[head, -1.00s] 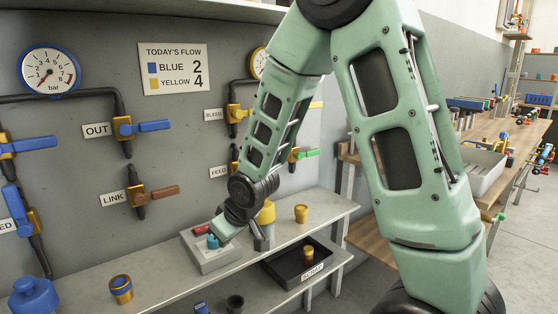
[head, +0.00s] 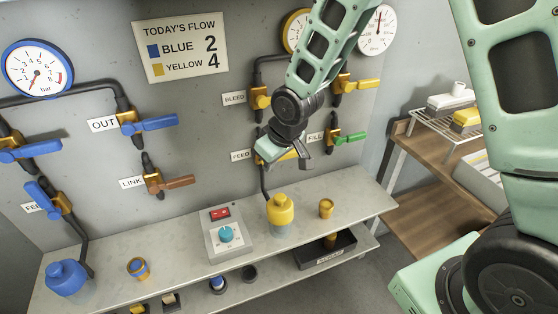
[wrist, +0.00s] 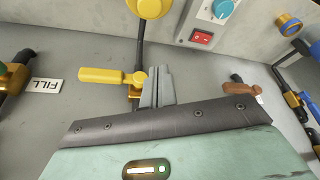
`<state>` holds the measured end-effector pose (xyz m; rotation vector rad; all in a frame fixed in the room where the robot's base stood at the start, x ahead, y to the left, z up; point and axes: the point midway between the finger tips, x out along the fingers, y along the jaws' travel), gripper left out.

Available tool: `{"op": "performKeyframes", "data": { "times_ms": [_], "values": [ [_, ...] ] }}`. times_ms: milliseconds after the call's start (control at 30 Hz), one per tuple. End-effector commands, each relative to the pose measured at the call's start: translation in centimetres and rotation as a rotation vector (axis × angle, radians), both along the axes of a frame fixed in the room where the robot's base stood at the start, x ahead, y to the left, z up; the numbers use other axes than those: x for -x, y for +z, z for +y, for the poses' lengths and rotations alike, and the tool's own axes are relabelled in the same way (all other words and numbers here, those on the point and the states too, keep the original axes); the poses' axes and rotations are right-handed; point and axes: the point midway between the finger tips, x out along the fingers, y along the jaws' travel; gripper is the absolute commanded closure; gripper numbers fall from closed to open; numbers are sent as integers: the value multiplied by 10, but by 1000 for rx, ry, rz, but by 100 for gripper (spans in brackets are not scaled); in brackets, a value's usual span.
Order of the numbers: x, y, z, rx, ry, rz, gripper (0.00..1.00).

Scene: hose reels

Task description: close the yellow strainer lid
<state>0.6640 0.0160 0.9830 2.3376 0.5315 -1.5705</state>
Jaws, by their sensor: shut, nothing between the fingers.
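The yellow strainer (head: 281,210) stands upright on the shelf, with a domed yellow lid and a paler body below. It also shows at the top edge of the wrist view (wrist: 149,7), partly cut off. I cannot tell how firmly the lid is seated. My gripper (head: 304,160) is above and behind the strainer, near the wall, apart from it. In the wrist view its grey fingers (wrist: 157,76) are together and empty, right beside the FEED valve with its yellow handle (wrist: 100,76). I cannot tell whether they touch the valve.
A grey box with a teal knob (head: 226,236) stands left of the strainer. A blue strainer (head: 66,278) is at the far left. A green-handled FILL valve (head: 346,139) is right of my gripper.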

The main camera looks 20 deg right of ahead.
Motion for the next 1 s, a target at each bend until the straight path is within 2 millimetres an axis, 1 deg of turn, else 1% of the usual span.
{"op": "performKeyframes", "data": {
  "times_ms": [33,300,467,600,700,833,1000],
  "values": [
    [-2,-9,2,2,3,4,100],
    [-18,-54,9,2,1,5,100],
    [-28,-78,12,2,1,3,100],
    [-8,-76,2,2,0,2,100],
    [1,-77,-2,2,0,1,100],
    [7,-78,-6,0,-1,0,100],
    [8,-79,-6,0,-1,-1,100]
  ]
}}
